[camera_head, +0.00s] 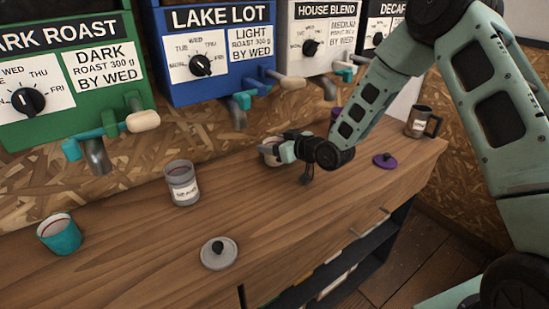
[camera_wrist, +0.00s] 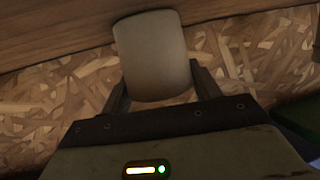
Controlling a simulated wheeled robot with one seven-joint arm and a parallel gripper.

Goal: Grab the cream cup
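The cream cup (camera_wrist: 156,55) shows large in the wrist view, plain and pale, against the wood top and chipboard wall. My gripper (camera_wrist: 160,80) has one finger at each side of it. The fingers look very close to the cup's sides, but I cannot tell whether they press on it. In the head view, my gripper (camera_head: 277,150) is at the back of the counter, and a small part of the cup (camera_head: 267,148) shows beside it. I cannot tell whether the cup rests on the counter.
On the wooden counter (camera_head: 130,225) stand a teal cup (camera_head: 59,234), a grey labelled canister (camera_head: 183,185) and a dark labelled mug (camera_head: 421,122). A grey lid (camera_head: 219,253) and a purple lid (camera_head: 385,160) lie near the front. Several dispensers with spouts, including a blue one (camera_head: 217,87), hang above.

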